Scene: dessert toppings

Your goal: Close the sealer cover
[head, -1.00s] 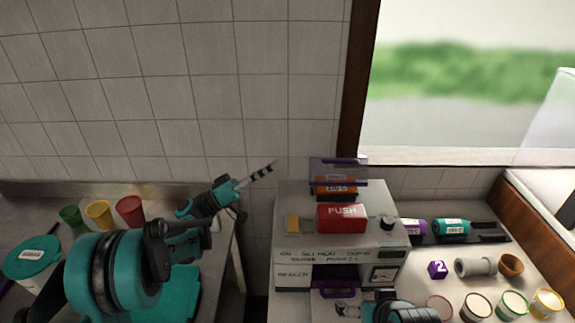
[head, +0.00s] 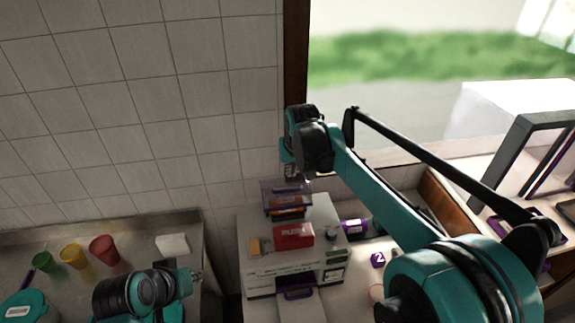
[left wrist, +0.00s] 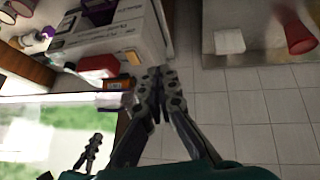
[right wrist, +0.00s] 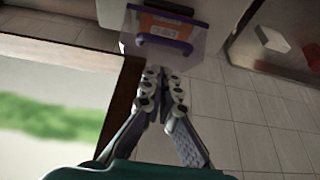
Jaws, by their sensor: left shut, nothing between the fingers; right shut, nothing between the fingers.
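The sealer (head: 322,212) is a light grey machine with a red PUSH button (head: 293,236). Its see-through cover (head: 270,187), with a purple handle, stands raised at the back of the machine. My right gripper (head: 291,176) is shut and empty, just above and behind the cover, pointing down; whether it touches is unclear. In the right wrist view the cover (right wrist: 200,42) is just beyond the shut fingertips, its purple handle (right wrist: 164,45) facing them. My left gripper (head: 197,275) is shut and empty, left of the sealer. The left wrist view shows the sealer (left wrist: 130,40) beyond its fingers.
A purple-handled tray (head: 298,293) is at the sealer's front. The left counter (head: 135,235) holds red (head: 104,249), yellow (head: 72,254) and green (head: 45,259) cups and a white block (head: 172,243). A purple bottle (head: 353,229) and numbered cube (head: 378,259) lie right of the sealer.

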